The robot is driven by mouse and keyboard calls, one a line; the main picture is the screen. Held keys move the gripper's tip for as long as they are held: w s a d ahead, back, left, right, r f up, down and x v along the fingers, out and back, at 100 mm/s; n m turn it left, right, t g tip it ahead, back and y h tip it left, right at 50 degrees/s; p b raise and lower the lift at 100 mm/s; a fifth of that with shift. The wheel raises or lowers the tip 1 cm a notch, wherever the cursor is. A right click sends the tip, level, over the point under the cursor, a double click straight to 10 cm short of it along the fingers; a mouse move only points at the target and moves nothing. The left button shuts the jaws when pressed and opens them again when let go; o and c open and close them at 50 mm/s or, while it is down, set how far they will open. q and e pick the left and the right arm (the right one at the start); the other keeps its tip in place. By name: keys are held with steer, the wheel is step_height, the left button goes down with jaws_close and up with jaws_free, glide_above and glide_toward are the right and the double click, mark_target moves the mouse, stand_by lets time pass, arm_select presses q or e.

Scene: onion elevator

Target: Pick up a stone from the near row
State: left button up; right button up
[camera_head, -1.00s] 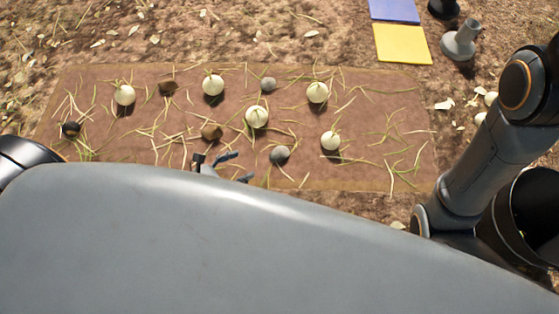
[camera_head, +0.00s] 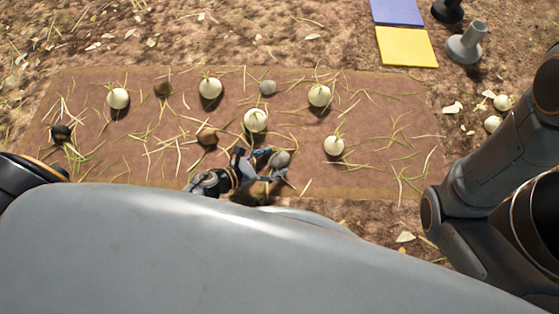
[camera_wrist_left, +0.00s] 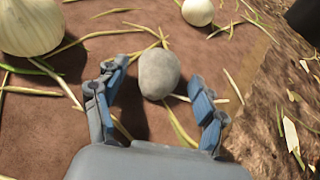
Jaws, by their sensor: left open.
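A smooth grey stone (camera_head: 280,159) lies in the near row on the brown soil mat (camera_head: 400,180). In the left wrist view the same grey stone (camera_wrist_left: 158,75) sits between the fingertips of my left gripper. My left gripper (camera_head: 271,164) is open around the stone, a finger to either side; I cannot tell whether they touch it. A brown stone (camera_head: 207,136) and a dark stone (camera_head: 61,132) lie farther left in the near row. My right arm shows at the right edge, but its gripper is out of view.
Pale onions (camera_head: 256,121) and (camera_head: 333,145) lie close to the gripper, with several more things in the far row. A large onion (camera_wrist_left: 30,25) shows in the wrist view. Straw litters the mat. Yellow (camera_head: 406,47) and blue (camera_head: 397,11) squares lie beyond it.

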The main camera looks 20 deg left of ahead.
arm_select(q)
steer(key=shift+w+d+f, duration=0.25)
steer(key=shift+w+d, duration=0.05)
steer(key=shift+w, duration=0.15)
steer(key=shift+r, duration=0.1)
jaws_close()
steer(key=shift+r, duration=0.15)
